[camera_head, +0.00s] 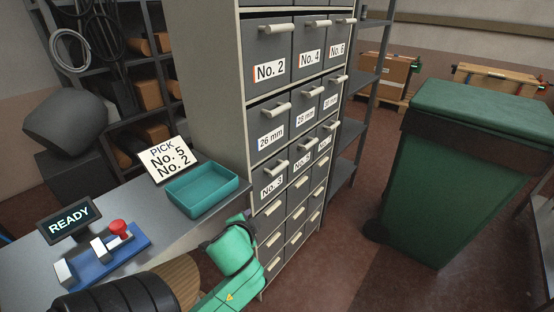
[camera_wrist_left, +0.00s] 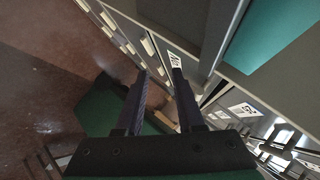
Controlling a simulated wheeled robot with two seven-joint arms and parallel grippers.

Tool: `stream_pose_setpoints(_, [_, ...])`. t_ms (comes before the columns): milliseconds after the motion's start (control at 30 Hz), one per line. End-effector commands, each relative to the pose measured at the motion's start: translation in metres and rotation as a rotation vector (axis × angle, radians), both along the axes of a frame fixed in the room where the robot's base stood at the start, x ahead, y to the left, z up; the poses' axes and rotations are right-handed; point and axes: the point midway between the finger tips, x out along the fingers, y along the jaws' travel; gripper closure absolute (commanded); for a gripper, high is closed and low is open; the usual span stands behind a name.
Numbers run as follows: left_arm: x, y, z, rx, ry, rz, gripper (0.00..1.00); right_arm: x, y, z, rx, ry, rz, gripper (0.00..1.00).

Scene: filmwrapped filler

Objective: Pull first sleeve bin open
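The grey drawer cabinet (camera_head: 215,85) stands in the middle of the head view, its pale-handled bins all looking shut. Its top row has No. 2 (camera_head: 270,72), No. 4 (camera_head: 309,58) and No. 6 (camera_head: 337,50). Below are millimetre-labelled bins (camera_head: 271,138), then a row starting with No. 3 (camera_head: 272,184); other labels there are too small to read surely. A card (camera_head: 170,158) reads PICK No. 5, No. 2. My left gripper (camera_head: 244,217) is low beside the cabinet front. In the left wrist view its fingers (camera_wrist_left: 159,72) are apart and empty, with bin handles beyond. My right gripper is out of view.
A teal tray (camera_head: 203,190) sits on the grey bench (camera_head: 222,168), near a READY display (camera_head: 70,219) and a blue base with a red button (camera_head: 119,228). A large green wheeled bin (camera_head: 445,190) stands at right. Open floor (camera_head: 345,270) lies between it and the cabinet.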

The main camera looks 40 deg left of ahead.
Motion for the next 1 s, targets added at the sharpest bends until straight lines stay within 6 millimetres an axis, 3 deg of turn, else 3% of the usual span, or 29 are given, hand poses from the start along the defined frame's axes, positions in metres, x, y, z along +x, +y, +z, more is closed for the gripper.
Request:
stream_pose_setpoints(33, [0.011, 0.021, 0.037, 0.180, -0.064, -0.047, 0.63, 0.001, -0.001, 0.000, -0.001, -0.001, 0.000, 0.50])
stream_pose_setpoints(100, [0.026, 0.039, 0.097, 0.484, -0.142, -0.137, 0.63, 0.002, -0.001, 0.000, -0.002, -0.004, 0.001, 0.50])
stream_pose_setpoints(200, [0.043, 0.038, 0.166, 0.918, -0.186, -0.287, 0.63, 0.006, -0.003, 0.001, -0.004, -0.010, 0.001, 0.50])
stream_pose_setpoints(300, [0.053, 0.023, 0.200, 1.213, -0.176, -0.402, 0.63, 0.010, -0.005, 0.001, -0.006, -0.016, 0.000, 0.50])
stream_pose_setpoints(400, [0.060, 0.016, 0.211, 1.320, -0.167, -0.448, 0.63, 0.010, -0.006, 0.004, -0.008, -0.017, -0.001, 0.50])
stream_pose_setpoints(533, [0.078, 0.022, 0.218, 1.324, -0.168, -0.449, 0.63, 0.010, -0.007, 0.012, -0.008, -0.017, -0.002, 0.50])
stream_pose_setpoints(800, [0.144, 0.047, 0.234, 1.318, -0.168, -0.444, 0.63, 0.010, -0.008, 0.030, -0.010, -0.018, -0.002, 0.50])
stream_pose_setpoints(1000, [0.180, 0.061, 0.239, 1.314, -0.168, -0.444, 0.63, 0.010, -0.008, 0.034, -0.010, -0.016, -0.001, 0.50])
